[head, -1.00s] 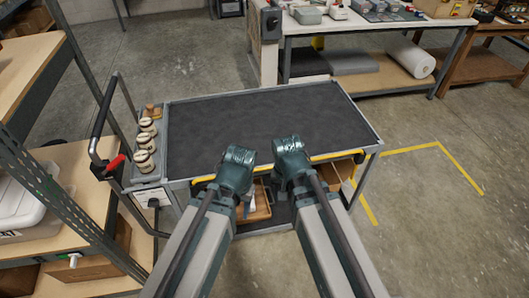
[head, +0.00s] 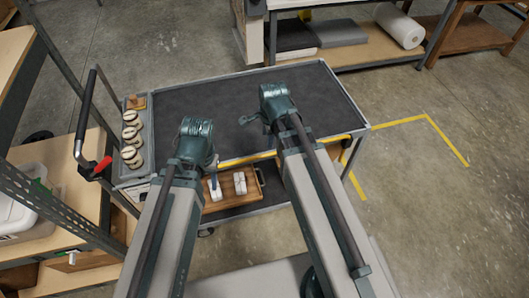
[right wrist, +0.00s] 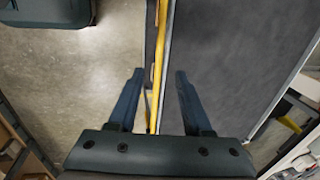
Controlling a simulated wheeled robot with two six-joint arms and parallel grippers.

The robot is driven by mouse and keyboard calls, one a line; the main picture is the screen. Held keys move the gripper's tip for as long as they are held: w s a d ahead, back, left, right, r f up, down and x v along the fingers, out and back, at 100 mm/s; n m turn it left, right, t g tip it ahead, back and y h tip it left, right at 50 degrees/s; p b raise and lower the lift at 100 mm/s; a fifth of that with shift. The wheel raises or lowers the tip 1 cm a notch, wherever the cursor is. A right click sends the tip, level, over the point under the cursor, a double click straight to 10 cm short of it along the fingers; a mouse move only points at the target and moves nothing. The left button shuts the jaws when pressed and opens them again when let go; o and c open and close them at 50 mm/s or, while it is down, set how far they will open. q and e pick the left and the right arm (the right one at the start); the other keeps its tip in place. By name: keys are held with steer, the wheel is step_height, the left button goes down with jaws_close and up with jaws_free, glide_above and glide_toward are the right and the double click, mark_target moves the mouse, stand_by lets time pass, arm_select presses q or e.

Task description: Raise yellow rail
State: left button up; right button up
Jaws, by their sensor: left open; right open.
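The yellow rail (head: 246,159) runs along the near long edge of a cart with a dark top (head: 325,95). In the right wrist view the rail (right wrist: 163,62) passes lengthwise through the gap between my right fingers. My right gripper (right wrist: 160,100) is open, with no contact visible. In the head view my right gripper (head: 262,115) appears over the cart top. My left gripper (head: 205,158) is open by the left end of the rail; its fingers are mostly hidden behind its wrist, so I cannot tell if it touches the rail.
Jars (head: 131,135) stand in a side tray at the cart's left, beside a handle with a red lever (head: 101,165). A wooden tray (head: 226,202) sits on the cart's lower shelf. A shelving unit stands close at left. Floor at right is clear.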

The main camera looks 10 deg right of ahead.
mark_target(265, 154)
steer(key=w+f+b, duration=0.1)
steer(key=f+b, duration=0.7)
steer(key=w+f+b, duration=0.1)
steer(key=f+b, duration=0.3)
steer(key=f, duration=0.1)
steer(key=shift+w+b, duration=0.3)
jaws_close()
stand_by(1.0)
